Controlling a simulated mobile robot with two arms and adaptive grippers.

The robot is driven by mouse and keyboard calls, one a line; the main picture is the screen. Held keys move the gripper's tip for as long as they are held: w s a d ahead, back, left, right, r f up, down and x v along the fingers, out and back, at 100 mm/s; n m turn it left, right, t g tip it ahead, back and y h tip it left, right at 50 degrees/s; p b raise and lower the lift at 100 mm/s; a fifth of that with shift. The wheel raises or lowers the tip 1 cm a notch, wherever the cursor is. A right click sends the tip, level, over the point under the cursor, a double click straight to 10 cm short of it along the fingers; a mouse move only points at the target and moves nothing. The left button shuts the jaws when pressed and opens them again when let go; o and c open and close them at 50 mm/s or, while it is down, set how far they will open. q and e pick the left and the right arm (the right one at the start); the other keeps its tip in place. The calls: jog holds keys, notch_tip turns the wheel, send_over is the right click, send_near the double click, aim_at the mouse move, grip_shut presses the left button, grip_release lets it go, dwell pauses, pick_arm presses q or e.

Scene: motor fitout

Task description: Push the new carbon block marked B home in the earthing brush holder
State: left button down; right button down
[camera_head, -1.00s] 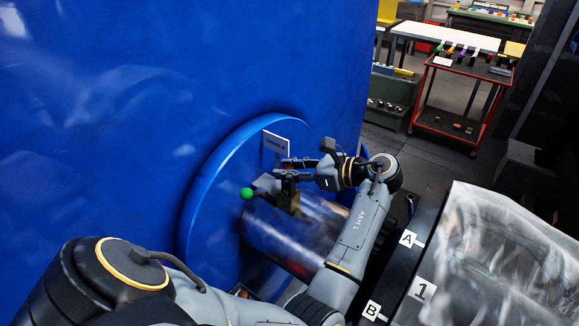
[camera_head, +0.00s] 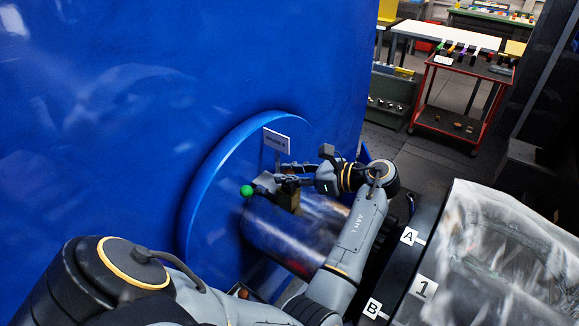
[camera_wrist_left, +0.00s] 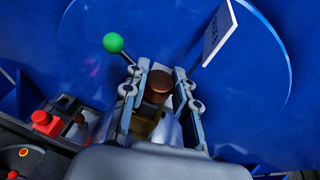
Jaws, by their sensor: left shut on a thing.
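My left gripper (camera_head: 280,182) is at the brass-coloured brush holder (camera_head: 288,200) above the shiny shaft. In the left wrist view its two fingers (camera_wrist_left: 157,80) are closed on either side of a dark brown block (camera_wrist_left: 158,88) with a rounded coppery end. No letter B can be read on the block. Part of the brass holder (camera_wrist_left: 143,127) shows just below the block; how deep the block sits in it is hidden. A lever with a green ball knob (camera_head: 246,191) stands left of the fingers, and the knob (camera_wrist_left: 113,42) is also in the left wrist view. My right gripper is not in view.
A white sign (camera_head: 277,139) stands on the blue housing (camera_head: 215,190) close to the gripper. The shiny shaft (camera_head: 290,235) runs below. A plastic-covered unit (camera_head: 490,255) with labels A, B and 1 is at the right. A red trolley (camera_head: 460,95) stands behind.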

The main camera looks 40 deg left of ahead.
pick_arm(q)
jog(key=shift+d+f, duration=0.25)
jog(key=shift+f, duration=0.3)
jog(key=c, duration=1)
grip_release()
jog(key=shift+d, duration=0.1)
